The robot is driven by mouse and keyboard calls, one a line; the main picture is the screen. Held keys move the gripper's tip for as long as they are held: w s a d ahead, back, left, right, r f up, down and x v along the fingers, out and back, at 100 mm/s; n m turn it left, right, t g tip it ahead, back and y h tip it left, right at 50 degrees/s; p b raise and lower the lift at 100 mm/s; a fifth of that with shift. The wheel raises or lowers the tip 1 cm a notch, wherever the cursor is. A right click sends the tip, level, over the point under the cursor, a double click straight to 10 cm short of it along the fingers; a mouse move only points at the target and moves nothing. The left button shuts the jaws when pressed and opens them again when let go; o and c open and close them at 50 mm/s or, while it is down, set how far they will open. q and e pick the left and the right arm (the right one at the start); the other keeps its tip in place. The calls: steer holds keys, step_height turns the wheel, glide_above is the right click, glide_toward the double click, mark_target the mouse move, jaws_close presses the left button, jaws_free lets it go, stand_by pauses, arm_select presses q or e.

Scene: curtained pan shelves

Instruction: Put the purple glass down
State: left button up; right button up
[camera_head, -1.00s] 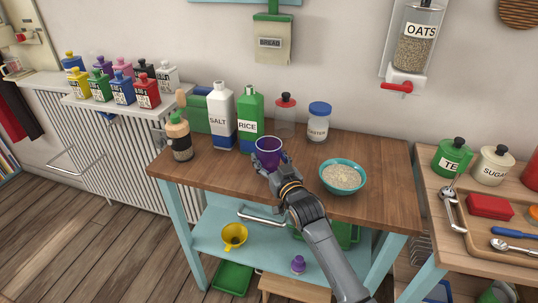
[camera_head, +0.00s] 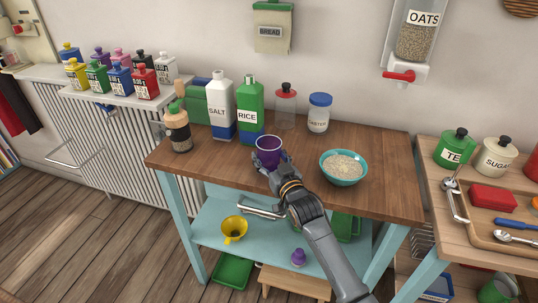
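The purple glass (camera_head: 269,148) is upright over the wooden table top (camera_head: 220,171), near its middle. My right gripper (camera_head: 268,162) is shut on the lower part of the glass; its arm comes in from the bottom right. The fingers hide the base of the glass, so I cannot tell whether it touches the table. My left gripper is not in view.
A teal bowl of oats (camera_head: 343,168) stands right of the glass. Behind are the rice bottle (camera_head: 250,116), salt bottle (camera_head: 220,112), a red-lidded jar (camera_head: 286,108) and a blue-lidded jar (camera_head: 319,114). The table's left front is clear.

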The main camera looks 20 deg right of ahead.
steer(key=shift+f, duration=0.3)
stand_by(0.5)
steer(key=o, duration=1.6)
steer(key=shift+c, duration=0.2)
steer(key=s+d, duration=0.1)
steer(key=s, duration=1.1)
jaws_close()
